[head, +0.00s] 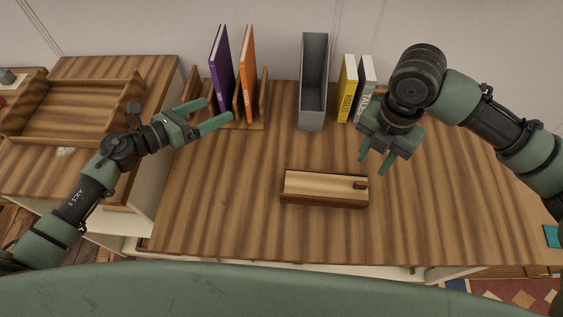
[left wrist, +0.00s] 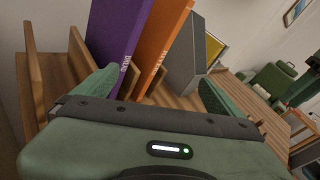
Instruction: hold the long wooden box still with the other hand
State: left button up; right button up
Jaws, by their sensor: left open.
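The long wooden box (head: 325,187) lies on the striped wooden table, right of the middle, with a pale lid and a small dark piece at its right end. My left gripper (head: 218,110) is open and empty, up and left of the box, in front of the wooden book rack. In the left wrist view its fingers are spread before the purple and orange books, and the box is not visible there. My right gripper (head: 374,164) is open, pointing down, above and right of the box and apart from it.
A wooden rack (head: 263,97) holds a purple book (head: 221,69) and an orange book (head: 247,72). A grey holder (head: 313,84), a yellow book (head: 347,89) and a grey book (head: 365,90) stand along the back. A wooden tray (head: 75,107) sits left. The table's front left is clear.

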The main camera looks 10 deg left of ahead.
pick_arm(q)
jog(key=s+d+f+m+g+h, duration=0.1)
jog(key=s+d+m+g+h, duration=0.1)
jog(key=s+d+m+g, duration=0.2)
jog(key=s+d+f+m+g+h, duration=0.1)
jog(key=s+d+m+g+h, duration=0.2)
jog(key=d, duration=0.6)
jog(key=s+d+f+m+g+h, duration=0.1)
jog(key=s+d+m+g+h, duration=0.1)
jog(key=s+d+m+g, duration=0.2)
jog(key=shift+s+d+m+g+h, duration=0.25)
jog(key=shift+d+m, duration=0.25)
jog(key=shift+d, duration=0.25)
jog(key=shift+s+d+m+g+h, duration=0.2)
jog(key=shift+d+m, duration=0.3)
jog(key=shift+d, duration=0.2)
send_near(311, 183)
jog(key=d, duration=0.2)
jog(key=shift+d+r, duration=0.3)
jog(key=d, duration=0.7)
jog(key=shift+s+d+f, duration=0.1)
jog(key=shift+d+f, duration=0.1)
jog(key=shift+f, duration=0.05)
jog(key=c, duration=1.7)
